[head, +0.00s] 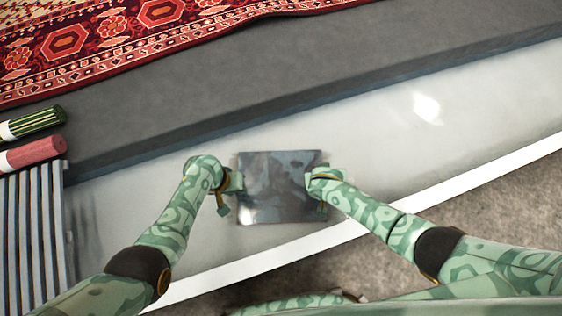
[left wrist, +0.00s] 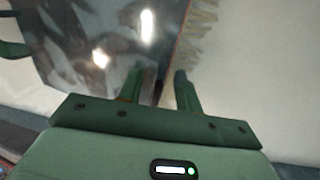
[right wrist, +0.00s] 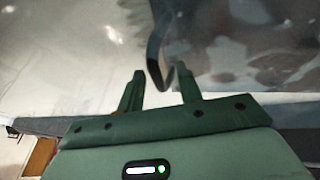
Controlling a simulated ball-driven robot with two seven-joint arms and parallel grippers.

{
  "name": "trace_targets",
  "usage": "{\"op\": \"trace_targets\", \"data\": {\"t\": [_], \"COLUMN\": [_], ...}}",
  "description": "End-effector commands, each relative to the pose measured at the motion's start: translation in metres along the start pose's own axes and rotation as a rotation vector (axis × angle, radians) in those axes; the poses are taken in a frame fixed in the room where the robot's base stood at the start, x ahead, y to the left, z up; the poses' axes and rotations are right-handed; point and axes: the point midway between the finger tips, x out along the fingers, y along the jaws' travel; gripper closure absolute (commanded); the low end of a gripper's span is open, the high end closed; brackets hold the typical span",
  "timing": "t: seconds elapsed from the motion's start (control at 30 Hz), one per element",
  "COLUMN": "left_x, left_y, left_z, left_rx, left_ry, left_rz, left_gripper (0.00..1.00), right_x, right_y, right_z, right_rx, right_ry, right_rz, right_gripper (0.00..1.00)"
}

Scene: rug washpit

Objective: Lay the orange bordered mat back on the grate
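A dark, glossy, grey-blue sheet (head: 280,187), seemingly the mat, is at the middle of the head view, over the pale pit floor. A thin orange line runs along its edge in the left wrist view (left wrist: 95,45). My left gripper (head: 232,182) is at its left edge, fingers apart, with that edge between them. My right gripper (head: 322,186) is at its right edge, also with fingers apart; a dark curled edge shows between them in the right wrist view (right wrist: 160,65). I cannot tell whether the sheet touches the floor. The slatted grate (head: 35,240) is at lower left.
A green striped roll (head: 35,122) and a pink roll (head: 33,153) lie above the grate. A red patterned rug (head: 130,35) lies on the grey ledge (head: 300,65) at the back. A white rim (head: 480,178) bounds the pit in front. The floor at right is clear.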

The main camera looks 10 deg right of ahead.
Motion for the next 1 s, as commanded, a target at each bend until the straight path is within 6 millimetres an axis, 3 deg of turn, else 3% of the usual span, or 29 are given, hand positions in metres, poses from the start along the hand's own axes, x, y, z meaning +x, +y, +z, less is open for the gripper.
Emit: {"op": "trace_targets", "data": {"t": [0.33,0.37,0.47,0.5,0.83,1.0], "left_x": [0.003,0.002,0.002,0.002,0.001,-0.017], "left_y": [0.0,0.0,0.0,0.0,-0.002,0.002], "left_z": [0.0,0.0,0.0,0.0,0.0,-0.006], "left_rx": [0.0,0.0,0.0,0.0,0.0,0.005], "left_ry": [0.0,0.0,0.0,0.0,0.001,0.018], "left_rz": [0.0,0.0,0.0,-0.001,-0.004,-0.008], "left_gripper": [0.66,0.68,0.96,1.0,1.0,1.0], "right_x": [0.002,0.002,0.002,0.002,0.001,-0.012], "right_y": [0.0,0.0,0.0,0.0,0.003,0.007], "right_z": [0.0,0.0,0.0,0.0,-0.002,-0.015], "right_rx": [0.0,0.0,0.0,0.0,0.0,0.004], "right_ry": [0.001,0.001,0.0,0.0,0.003,0.021], "right_rz": [0.0,0.0,0.0,0.001,0.005,0.007], "right_gripper": [0.65,0.67,0.95,1.0,1.0,1.0]}}
